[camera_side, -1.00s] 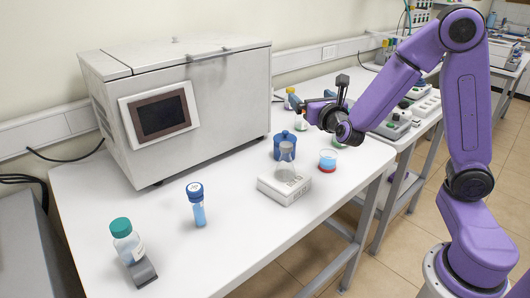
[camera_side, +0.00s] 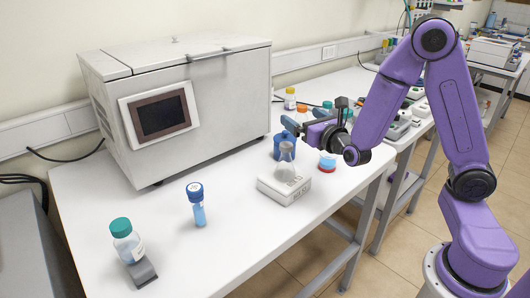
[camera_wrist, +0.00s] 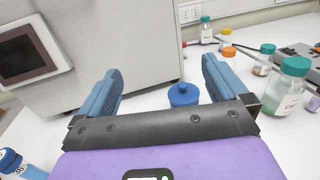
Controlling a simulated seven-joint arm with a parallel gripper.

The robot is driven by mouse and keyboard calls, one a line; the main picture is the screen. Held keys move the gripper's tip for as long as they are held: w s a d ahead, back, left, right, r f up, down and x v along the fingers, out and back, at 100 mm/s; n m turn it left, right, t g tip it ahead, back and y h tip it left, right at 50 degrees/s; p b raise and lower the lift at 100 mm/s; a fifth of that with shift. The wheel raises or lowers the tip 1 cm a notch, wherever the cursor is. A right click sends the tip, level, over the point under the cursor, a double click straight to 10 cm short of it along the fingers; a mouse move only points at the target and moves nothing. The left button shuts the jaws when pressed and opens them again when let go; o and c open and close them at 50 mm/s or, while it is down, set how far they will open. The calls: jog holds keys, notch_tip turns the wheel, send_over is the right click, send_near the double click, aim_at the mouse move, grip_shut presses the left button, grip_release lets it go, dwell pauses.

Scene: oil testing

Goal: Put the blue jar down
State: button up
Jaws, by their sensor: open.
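The blue jar (camera_side: 281,150) stands on the white table in front of the big grey machine. Its knobbed lid is on. In the wrist view the blue jar (camera_wrist: 183,96) shows ahead, in the gap between the fingers and nearer the right one. My gripper (camera_side: 303,119) is open, with its blue fingers just above and to the right of the jar in the side view. In the wrist view my gripper (camera_wrist: 163,82) has its fingers wide apart with nothing held. I cannot tell whether a finger touches the jar.
A glass flask (camera_side: 286,166) on a white scale (camera_side: 284,187) stands close in front. A beaker of blue liquid (camera_side: 327,162) is to the right. A blue-capped tube (camera_side: 197,205) and a green-capped bottle (camera_side: 127,243) stand at front left. The grey machine (camera_side: 185,100) is behind.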

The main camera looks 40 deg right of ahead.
jog(key=shift+w+a+n+y, duration=0.6)
jog(key=shift+w+a, duration=1.05)
jog(key=shift+a, duration=2.8)
jog(key=s+a+f+m+h, duration=0.3)
jog(key=s+a, duration=0.2)
jog(key=a, duration=0.2)
jog(key=s+d+f+m+g+h, duration=0.1)
jog(key=s+d+m+g+h, duration=0.2)
jog(key=s+d+m+g, duration=1)
jog(key=s+a+m+g+y, duration=0.2)
jog(key=s+a+m+y, duration=0.1)
jog(key=s, duration=0.5)
jog(key=s+a+m+g+y, duration=0.2)
jog(key=s+y, duration=0.4)
jog(key=s, duration=0.3)
jog(key=shift+a+f+m, duration=0.2)
jog(key=shift+a+m, duration=0.3)
jog(key=shift+a, duration=0.6)
jog(key=shift+s, duration=0.1)
